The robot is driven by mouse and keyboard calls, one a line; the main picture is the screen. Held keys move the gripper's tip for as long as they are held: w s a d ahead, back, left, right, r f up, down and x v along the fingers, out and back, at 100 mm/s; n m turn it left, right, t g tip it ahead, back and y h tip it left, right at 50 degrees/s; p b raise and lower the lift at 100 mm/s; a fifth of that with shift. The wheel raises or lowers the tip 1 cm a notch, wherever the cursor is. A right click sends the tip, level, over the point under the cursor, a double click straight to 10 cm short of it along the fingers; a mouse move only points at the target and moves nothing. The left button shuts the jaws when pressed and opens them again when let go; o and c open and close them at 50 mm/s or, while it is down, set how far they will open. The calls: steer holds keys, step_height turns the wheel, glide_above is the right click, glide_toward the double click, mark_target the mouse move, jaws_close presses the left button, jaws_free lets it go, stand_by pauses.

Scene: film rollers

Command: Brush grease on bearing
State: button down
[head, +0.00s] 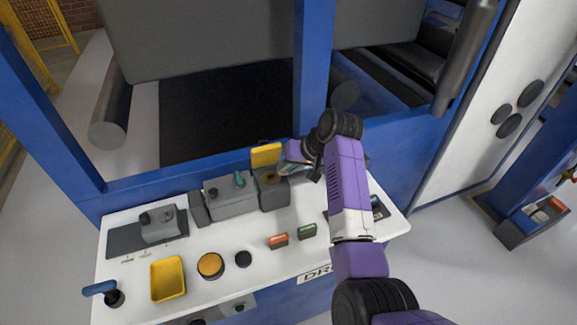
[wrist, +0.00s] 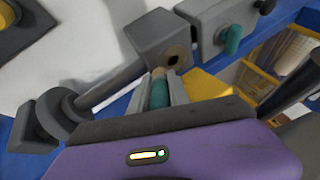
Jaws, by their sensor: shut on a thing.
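My gripper (head: 291,168) is at the back of the white worktop, just beside a grey bearing block (head: 272,195). In the wrist view, my gripper (wrist: 163,95) is shut on a small brush (wrist: 159,93) with a teal handle. Its tan tip (wrist: 158,73) points at the dark round hole in the bearing block (wrist: 160,40). The tip is close to the block's near face; I cannot tell whether it touches. A brown-rimmed opening shows on the block in the head view. The brush is mostly hidden there by my gripper.
A yellow flap (head: 266,155) stands behind the block. A grey box with a teal knob (head: 239,180) stands to its left. The worktop (head: 225,238) holds a yellow tray (head: 168,278), an orange-topped round pot (head: 210,265), and orange (head: 278,240) and green (head: 307,231) blocks. A blue frame post (head: 312,75) rises behind.

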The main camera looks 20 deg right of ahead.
steer(key=shift+f, duration=0.25)
steer(key=shift+a, duration=0.1)
steer(key=shift+a+r+p, duration=0.2)
steer(key=shift+a+p, duration=0.4)
steer(key=shift+a, duration=0.6)
steer(key=shift+a+f+p, duration=0.1)
steer(key=shift+a+p, duration=0.6)
steer(key=shift+a, duration=1.35)
steer(key=shift+f, duration=0.1)
